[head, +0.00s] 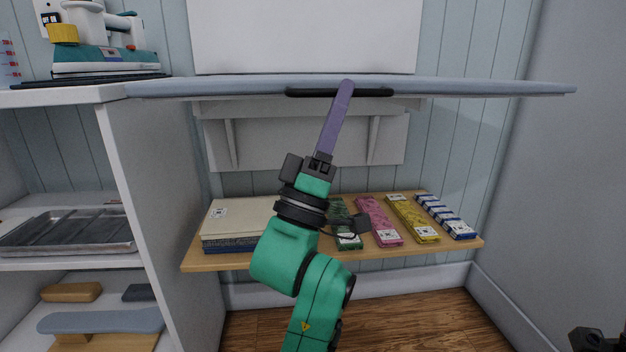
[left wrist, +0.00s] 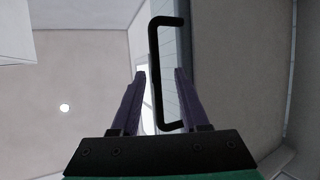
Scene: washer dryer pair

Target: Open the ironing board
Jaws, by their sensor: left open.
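The ironing board (head: 480,86) is a long pale blue-grey slab, seen nearly edge-on and lying level across the head view in front of a white wall panel. A black bar handle (head: 300,92) runs along its front edge. My left gripper (head: 346,84) reaches up to this handle, with its purple fingers overlapping it in the head view. In the left wrist view the fingers of the left gripper (left wrist: 160,72) are open, with the handle (left wrist: 156,55) between them; contact cannot be told. A dark part, probably of my right gripper (head: 598,340), shows at the lower right; its fingers are hidden.
A white shelf unit (head: 150,190) with an iron (head: 100,58) on top stands at left. A wooden shelf (head: 300,258) with books and several patterned packs (head: 378,222) lies below the board. A grey wall (head: 560,180) closes the right side.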

